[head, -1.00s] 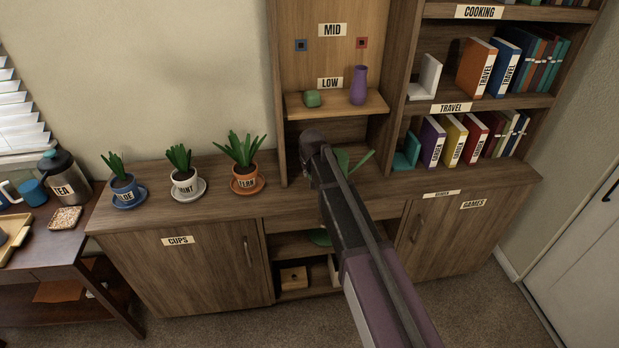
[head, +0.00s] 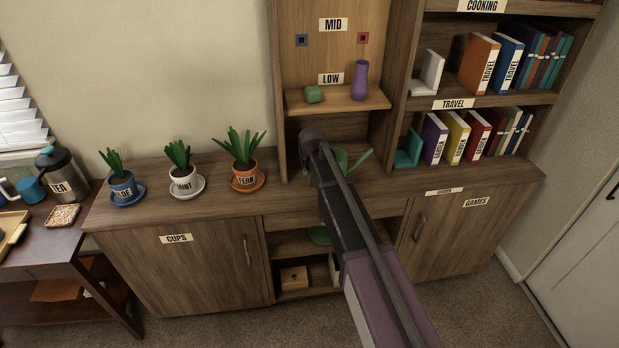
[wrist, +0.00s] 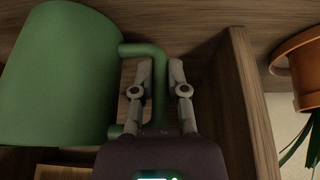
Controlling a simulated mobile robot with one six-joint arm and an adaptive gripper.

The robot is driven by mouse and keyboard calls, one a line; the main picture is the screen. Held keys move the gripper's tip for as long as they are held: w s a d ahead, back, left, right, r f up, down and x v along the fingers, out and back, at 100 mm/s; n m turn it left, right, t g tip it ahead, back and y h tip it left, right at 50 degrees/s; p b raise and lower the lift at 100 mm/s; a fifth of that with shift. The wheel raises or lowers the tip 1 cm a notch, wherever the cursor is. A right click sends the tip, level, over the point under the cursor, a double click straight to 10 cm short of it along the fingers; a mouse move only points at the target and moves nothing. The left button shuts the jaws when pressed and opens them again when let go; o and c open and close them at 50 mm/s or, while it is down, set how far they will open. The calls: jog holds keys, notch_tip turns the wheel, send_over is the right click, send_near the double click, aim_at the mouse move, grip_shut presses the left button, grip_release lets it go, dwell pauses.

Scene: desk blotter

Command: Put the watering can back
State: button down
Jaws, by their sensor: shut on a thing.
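The green watering can (wrist: 58,75) fills the left of the wrist view, with its handle (wrist: 160,85) between my fingers. My gripper (wrist: 160,72) is shut on that handle. In the head view my arm hides the gripper and most of the can. Only part of the can's green body (head: 341,156) and its spout (head: 363,158), pointing right, show past the arm. The can is at the recess under the LOW shelf (head: 345,103). I cannot tell whether its base touches the cabinet top.
An upright wooden panel (wrist: 247,105) stands close right of my gripper in the wrist view. The potted fern (head: 244,163) is left of the recess, beside the mint and another plant. Books stand right.

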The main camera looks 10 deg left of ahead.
jog(key=shift+f+b, duration=0.35)
jog(key=shift+f, duration=0.3)
jog(key=shift+f, duration=0.1)
jog(key=c, duration=0.7)
grip_release()
jog(key=shift+o, duration=0.2)
jog(key=p+v, duration=1.1)
jog(key=v, duration=0.1)
dwell(0.6)
jog(key=s+d+f+m+g+h, duration=0.1)
jog(key=s+d+m+g, duration=0.2)
jog(key=s+d, duration=2.1)
jog(key=d+g, duration=0.1)
jog(key=d, duration=0.2)
